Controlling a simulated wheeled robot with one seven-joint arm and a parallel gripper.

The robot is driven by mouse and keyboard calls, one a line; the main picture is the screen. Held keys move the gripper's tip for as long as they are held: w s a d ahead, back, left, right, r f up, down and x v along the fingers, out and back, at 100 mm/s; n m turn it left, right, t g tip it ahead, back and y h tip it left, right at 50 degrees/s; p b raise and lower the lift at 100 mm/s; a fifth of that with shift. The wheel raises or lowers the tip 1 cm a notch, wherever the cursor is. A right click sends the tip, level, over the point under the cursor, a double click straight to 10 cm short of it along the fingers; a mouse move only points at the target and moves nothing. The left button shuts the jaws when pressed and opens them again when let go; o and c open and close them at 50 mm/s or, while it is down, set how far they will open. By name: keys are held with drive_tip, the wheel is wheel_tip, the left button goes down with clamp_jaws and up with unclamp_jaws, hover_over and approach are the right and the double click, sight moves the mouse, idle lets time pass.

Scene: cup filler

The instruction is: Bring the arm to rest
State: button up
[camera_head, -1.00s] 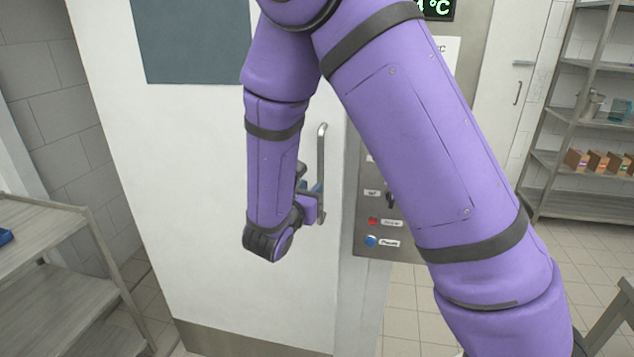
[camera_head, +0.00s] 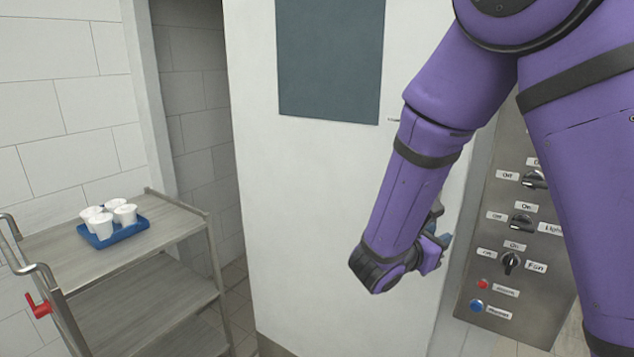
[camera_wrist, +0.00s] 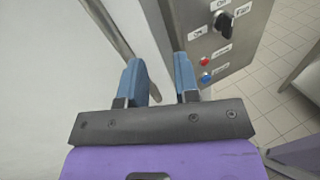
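My purple arm reaches across the right half of the head view, bent, with its forearm hanging down in front of the white door (camera_head: 310,200). My gripper (camera_head: 441,230) is mostly hidden behind the forearm there; only a bit of its blue fingers shows. In the wrist view my gripper (camera_wrist: 160,66) has its two blue fingers apart with nothing held between them.
A steel control panel (camera_head: 515,270) with knobs and buttons stands close right of my forearm. At left, a metal cart (camera_head: 150,248) carries a blue tray (camera_head: 128,233) with several white cups (camera_head: 97,222). The floor between cart and door is narrow.

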drive_tip(key=s+d+r+m+g+y, duration=0.2)
drive_tip(key=s+d+r+m+g, duration=0.2)
drive_tip(key=s+m, duration=0.25)
drive_tip(key=s+d+r+m+g+y, duration=0.2)
drive_tip(key=s+d+r+m+g, duration=0.1)
drive_tip(key=s+d+m+g, duration=0.3)
drive_tip(key=s+a+r+m+t+y, duration=0.3)
drive_tip(key=s+r+m+y, duration=0.1)
drive_tip(key=s+m+y, duration=0.1)
drive_tip(key=s+a+r+m+t+y, duration=0.3)
drive_tip(key=s+r+m+y, duration=0.1)
drive_tip(key=s, duration=0.3)
drive_tip(key=shift+s+a+m+y, duration=0.2)
drive_tip(key=shift+a+m+y, duration=0.15)
drive_tip(key=shift+m+y, duration=0.4)
